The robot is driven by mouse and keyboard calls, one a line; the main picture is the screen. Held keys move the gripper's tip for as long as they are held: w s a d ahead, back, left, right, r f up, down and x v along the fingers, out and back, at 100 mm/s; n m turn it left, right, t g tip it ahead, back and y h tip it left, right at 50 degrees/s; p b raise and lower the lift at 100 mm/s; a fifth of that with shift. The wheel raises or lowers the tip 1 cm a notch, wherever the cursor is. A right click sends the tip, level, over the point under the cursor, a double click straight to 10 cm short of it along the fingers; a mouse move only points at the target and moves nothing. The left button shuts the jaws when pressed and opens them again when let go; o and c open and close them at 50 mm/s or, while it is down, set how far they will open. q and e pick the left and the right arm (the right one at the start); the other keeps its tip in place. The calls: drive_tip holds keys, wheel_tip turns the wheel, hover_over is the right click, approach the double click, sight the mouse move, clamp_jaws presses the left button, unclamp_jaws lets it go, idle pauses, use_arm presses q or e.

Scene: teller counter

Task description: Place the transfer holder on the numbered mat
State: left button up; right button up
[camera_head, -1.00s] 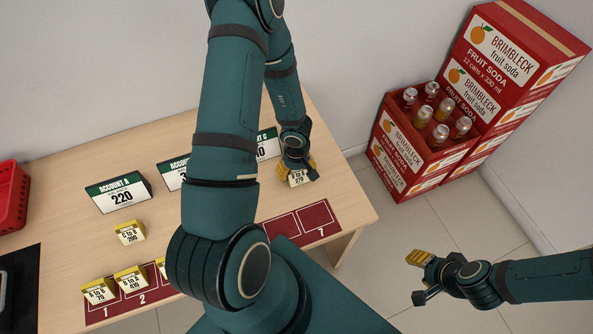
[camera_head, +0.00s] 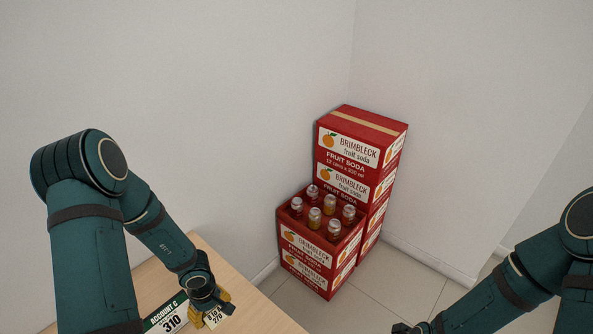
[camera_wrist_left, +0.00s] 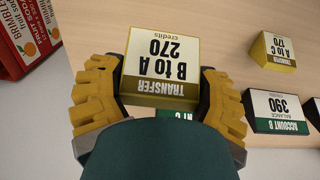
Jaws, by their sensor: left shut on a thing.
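A yellow transfer holder with a white card reading "B to A 270" (camera_wrist_left: 160,62) is between the two yellow fingers of my left gripper (camera_wrist_left: 158,90) in the left wrist view. The fingers press on its two sides. In the head view the left gripper (camera_head: 211,306) is at the bottom with the holder (camera_head: 215,317) in it, just right of the Account C sign (camera_head: 168,315). The numbered mat is in neither current view. A bit of my right gripper (camera_head: 408,328) shows at the bottom edge of the head view; its fingers are cut off.
Another transfer holder, "A to C 170" (camera_wrist_left: 273,51), and the Account B sign (camera_wrist_left: 284,108) stand on the table at the right of the left wrist view. Red soda crates (camera_head: 330,230) stand on the floor beyond the table's corner (camera_head: 262,310).

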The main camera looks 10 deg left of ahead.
use_arm(q)
drive_tip(key=w+d+r+m+b, duration=0.2)
drive_tip(key=w+d+m+b, duration=0.1)
drive_tip(key=d+m, duration=0.3)
drive_tip(key=w+d+r+m+b, duration=0.3)
drive_tip(key=d+m+b, duration=0.2)
drive_tip(key=d, duration=0.3)
drive_tip(key=shift+w+d+m, duration=0.15)
drive_tip(key=shift+d+m, duration=0.15)
drive_tip(key=shift+m, duration=0.5)
